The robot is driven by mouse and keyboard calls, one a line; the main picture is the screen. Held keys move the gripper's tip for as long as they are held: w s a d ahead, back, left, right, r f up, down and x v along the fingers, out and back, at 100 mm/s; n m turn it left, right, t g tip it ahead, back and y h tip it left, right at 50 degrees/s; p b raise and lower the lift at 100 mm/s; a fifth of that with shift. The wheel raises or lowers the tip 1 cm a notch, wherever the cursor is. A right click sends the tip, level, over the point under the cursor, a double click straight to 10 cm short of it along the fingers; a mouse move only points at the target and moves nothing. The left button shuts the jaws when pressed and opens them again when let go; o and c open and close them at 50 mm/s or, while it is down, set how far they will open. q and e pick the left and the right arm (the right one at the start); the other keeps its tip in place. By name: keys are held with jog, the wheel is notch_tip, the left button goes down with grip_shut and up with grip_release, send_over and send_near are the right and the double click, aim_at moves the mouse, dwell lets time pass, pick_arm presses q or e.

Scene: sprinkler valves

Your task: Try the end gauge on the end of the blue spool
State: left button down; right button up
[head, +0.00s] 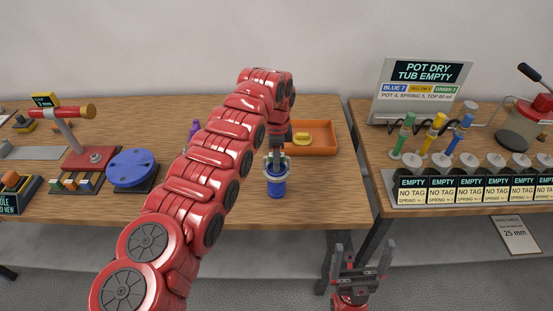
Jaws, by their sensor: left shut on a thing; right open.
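A small blue cylinder (277,188), which looks like the blue spool, is upright near the front of the left table. A pale grey ring-like piece (267,175), which looks like the end gauge, is at its top end. My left gripper (277,160) comes down from above and is shut on this piece. I cannot tell whether the piece fits over the end or only rests against it; the fingers partly hide the contact. My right gripper (362,262) is open and empty, low in front of the gap between the tables.
An orange tray (326,137) with a yellow piece stands just behind. A purple item (195,128) is partly behind my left arm. A blue round disc (133,168) and a red press (88,158) stand at left. The right table holds a sign (421,90) and several tagged pots.

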pick_arm(q)
jog(key=shift+r, duration=1.4)
jog(key=shift+r+p, duration=1.15)
jog(key=shift+r, duration=1)
